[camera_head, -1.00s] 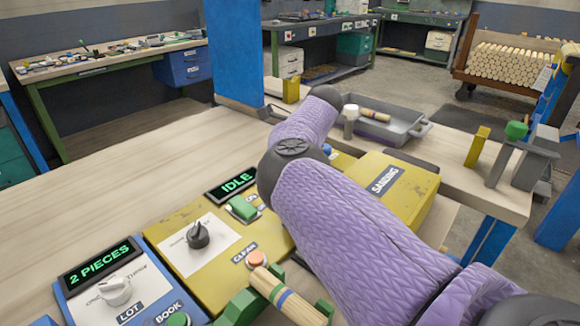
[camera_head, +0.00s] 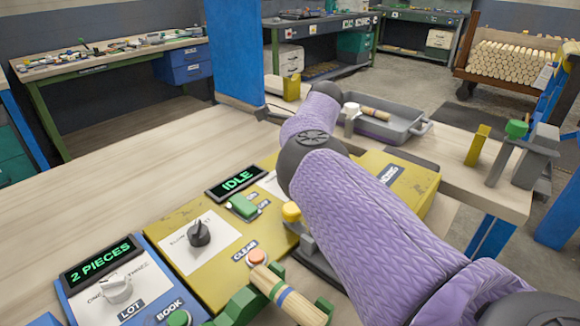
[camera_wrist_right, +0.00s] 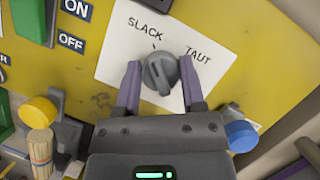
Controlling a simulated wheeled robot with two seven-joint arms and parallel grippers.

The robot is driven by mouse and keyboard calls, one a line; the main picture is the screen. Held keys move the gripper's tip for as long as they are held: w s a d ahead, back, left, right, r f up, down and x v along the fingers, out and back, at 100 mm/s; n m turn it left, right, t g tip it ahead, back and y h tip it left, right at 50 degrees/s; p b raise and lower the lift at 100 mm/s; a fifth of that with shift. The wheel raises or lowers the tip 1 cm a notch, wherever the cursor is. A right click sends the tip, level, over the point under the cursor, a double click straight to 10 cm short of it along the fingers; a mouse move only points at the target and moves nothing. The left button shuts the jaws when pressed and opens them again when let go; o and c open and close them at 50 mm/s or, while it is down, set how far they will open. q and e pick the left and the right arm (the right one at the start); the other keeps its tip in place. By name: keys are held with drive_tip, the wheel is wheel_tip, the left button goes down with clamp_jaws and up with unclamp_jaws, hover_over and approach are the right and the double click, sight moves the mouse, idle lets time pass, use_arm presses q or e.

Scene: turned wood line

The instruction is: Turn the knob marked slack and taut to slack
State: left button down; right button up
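The dark grey slack/taut knob (camera_wrist_right: 160,73) sits on a white plate (camera_wrist_right: 118,62) in the right wrist view. SLACK is printed at the plate's upper left and TAUT at its upper right. The knob's pointer faces upward, between the two words and leaning slightly to the SLACK side. My right gripper (camera_wrist_right: 161,80) has its two purple fingers apart, one on each side of the knob. I cannot tell whether they touch it. In the head view my purple right arm hides this knob and the gripper. My left gripper is not in view.
The yellow panel also carries another black knob (camera_head: 199,233), a green switch (camera_head: 243,206) and a CLEAR button (camera_head: 255,257). A display reads IDLE (camera_head: 237,182). In the wrist view, a yellow cap (camera_wrist_right: 38,110) and a blue cap (camera_wrist_right: 240,136) flank the gripper.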

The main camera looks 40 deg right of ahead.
drive_tip(key=o, duration=0.4)
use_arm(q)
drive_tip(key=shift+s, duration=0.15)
use_arm(e)
drive_tip(key=shift+o, duration=0.2)
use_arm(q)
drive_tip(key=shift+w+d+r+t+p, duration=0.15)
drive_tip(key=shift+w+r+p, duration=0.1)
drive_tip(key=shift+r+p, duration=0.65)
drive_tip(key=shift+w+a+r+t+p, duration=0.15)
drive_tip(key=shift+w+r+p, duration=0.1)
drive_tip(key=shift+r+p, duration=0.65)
use_arm(e)
drive_tip(key=v, duration=1)
